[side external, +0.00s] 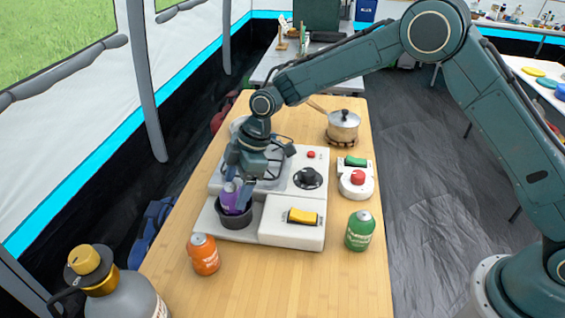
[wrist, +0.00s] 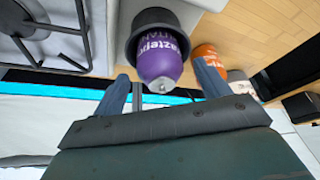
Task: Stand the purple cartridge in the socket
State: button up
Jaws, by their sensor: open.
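The purple cartridge (side external: 231,197) stands in the dark round socket (side external: 236,217) at the left front of the white stove unit (side external: 292,230). In the wrist view the purple cartridge (wrist: 161,58) has its lower end inside the black socket (wrist: 138,22), and its top points toward my gripper. My gripper (wrist: 167,88) is open, with one finger on each side of the cartridge's top and gaps showing between. In the side view my gripper (side external: 240,180) is over the socket and partly hides the cartridge. How deep the cartridge sits cannot be seen.
An orange cartridge (side external: 204,254) stands in front of the unit and a green one (side external: 360,231) to its right. A red-button box (side external: 356,180) and a pot (side external: 343,125) are on the right. A large flask (side external: 112,285) is at the front left.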

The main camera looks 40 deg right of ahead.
jog(key=v, duration=1)
jog(key=shift+d+r, duration=0.15)
jog(key=s+d+r+m+t+h, duration=0.25)
jog(key=s+d+r+m, duration=0.45)
jog(key=s+d+r, duration=0.6)
jog(key=s+d+m+t+h, duration=0.1)
jog(key=s+d+m, duration=0.3)
jog(key=s, duration=0.6)
jog(key=s+d+f+m+t, duration=0.1)
jog(key=s+d+m, duration=0.3)
jog(key=s, duration=0.6)
jog(key=shift+s+d+h, duration=0.35)
jog(key=shift+d, duration=0.2)
